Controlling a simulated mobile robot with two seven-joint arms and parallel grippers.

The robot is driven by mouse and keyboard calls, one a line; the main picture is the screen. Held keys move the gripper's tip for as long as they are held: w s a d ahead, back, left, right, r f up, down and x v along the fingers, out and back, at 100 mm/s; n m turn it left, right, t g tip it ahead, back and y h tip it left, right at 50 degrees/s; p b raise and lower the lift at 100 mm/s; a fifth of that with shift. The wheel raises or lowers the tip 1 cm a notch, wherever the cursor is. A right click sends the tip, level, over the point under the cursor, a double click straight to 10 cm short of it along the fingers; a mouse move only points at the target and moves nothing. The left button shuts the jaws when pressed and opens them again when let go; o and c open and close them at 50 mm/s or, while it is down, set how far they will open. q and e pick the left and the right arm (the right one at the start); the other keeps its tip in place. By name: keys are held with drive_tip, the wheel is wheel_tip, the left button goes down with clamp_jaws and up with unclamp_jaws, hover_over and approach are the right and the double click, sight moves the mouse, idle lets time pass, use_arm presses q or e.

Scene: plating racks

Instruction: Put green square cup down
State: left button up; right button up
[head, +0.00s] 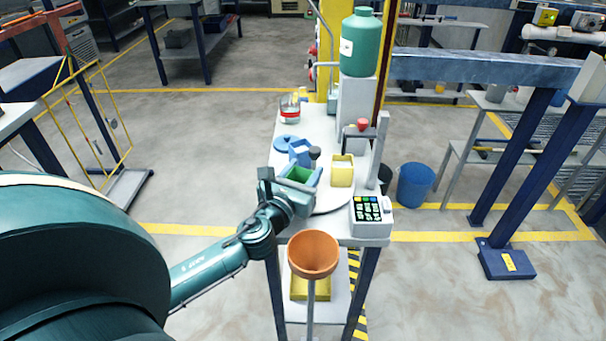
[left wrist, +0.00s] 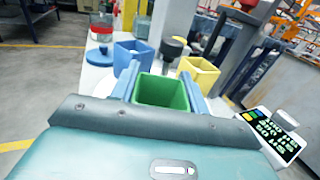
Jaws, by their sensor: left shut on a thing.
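The green square cup (head: 299,174) is in my left gripper (head: 293,180), over the near left part of the white table (head: 285,232). In the left wrist view the cup (left wrist: 162,92) sits upright between the two blue fingers, open side up and empty. I cannot tell whether its base touches the surface under it. A blue square cup (head: 299,147) stands just behind it, and a yellow square cup (head: 342,171) stands to its right. Both also show in the left wrist view. My right gripper is not in view.
A keypad device (head: 370,214) stands at the near right corner of the table. A blue round lid (head: 286,143) and a red-banded jar (head: 289,111) are farther back. A dark-topped knob (head: 314,153) is beside the blue cup. An orange bowl (head: 313,256) is in front.

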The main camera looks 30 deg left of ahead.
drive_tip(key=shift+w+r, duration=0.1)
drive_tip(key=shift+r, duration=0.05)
use_arm(q)
drive_tip(key=shift+f, duration=0.15)
drive_tip(key=o, duration=1)
drive_tip(key=shift+r, duration=0.35)
drive_tip(key=s, duration=0.3)
drive_tip(key=s+d+b, duration=0.1)
drive_tip(key=s, duration=0.7)
drive_tip(key=shift+d+f+b, duration=0.2)
drive_tip(key=shift+d+b, duration=0.15)
drive_tip(key=shift+b, duration=0.05)
drive_tip(key=shift+s+d+r, duration=0.1)
drive_tip(key=shift+s, duration=0.3)
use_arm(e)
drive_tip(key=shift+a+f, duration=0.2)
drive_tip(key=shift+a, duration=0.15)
use_arm(q)
drive_tip(key=shift+s, duration=0.1)
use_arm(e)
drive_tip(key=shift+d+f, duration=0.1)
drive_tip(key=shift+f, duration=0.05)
